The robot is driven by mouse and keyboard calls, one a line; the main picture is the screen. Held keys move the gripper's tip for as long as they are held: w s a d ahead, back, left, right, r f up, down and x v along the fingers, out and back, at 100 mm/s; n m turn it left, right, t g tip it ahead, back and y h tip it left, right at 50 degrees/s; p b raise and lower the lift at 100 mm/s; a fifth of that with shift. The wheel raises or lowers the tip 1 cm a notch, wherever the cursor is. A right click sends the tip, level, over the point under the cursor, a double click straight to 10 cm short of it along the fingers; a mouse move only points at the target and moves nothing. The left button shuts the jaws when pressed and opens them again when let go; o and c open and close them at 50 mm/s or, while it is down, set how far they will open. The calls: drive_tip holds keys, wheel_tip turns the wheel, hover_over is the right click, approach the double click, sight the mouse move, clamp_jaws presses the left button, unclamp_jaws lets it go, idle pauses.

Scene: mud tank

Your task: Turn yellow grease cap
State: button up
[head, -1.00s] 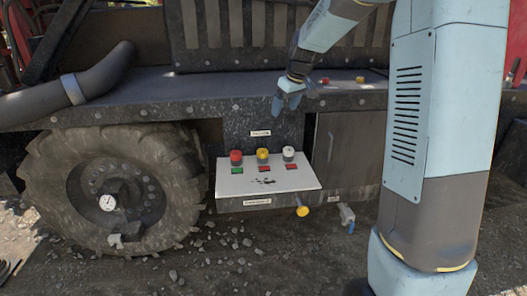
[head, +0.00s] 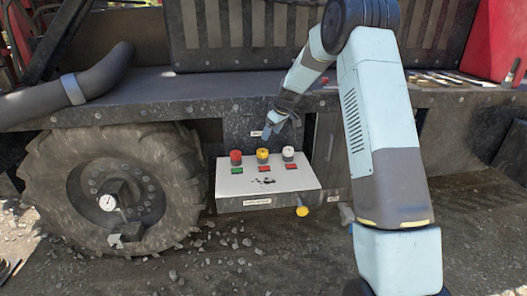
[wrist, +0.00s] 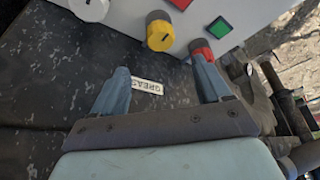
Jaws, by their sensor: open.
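The yellow grease cap (head: 262,155) sits between a red cap (head: 236,157) and a white cap (head: 288,153) on the sloped white panel (head: 230,185). In the wrist view the yellow cap (wrist: 160,32) is ahead of the fingertips, with the white cap (wrist: 90,8) to its left and the red cap (wrist: 201,48) to its right. My gripper (head: 270,130) is open and empty, just above and behind the yellow cap, apart from it. In the wrist view its two fingers (wrist: 162,75) spread either side of a "GREAS" label (wrist: 147,86); the right fingertip is close to the red cap.
Green and red square buttons lie in front of the caps. A yellow knob (head: 302,211) sticks out below the panel. A large muddy tyre (head: 50,180) stands to the left; a ledge (head: 200,85) runs above. Tools (head: 450,78) lie on the ledge at right. Open air lies before the panel.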

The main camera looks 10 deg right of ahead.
sight(263, 151)
drive_tip(key=x, duration=1.1)
drive_tip(key=shift+w+a+f, duration=0.1)
drive_tip(key=shift+f, duration=0.2)
drive_tip(key=shift+c, duration=0.3)
drive_tip(key=c, duration=1)
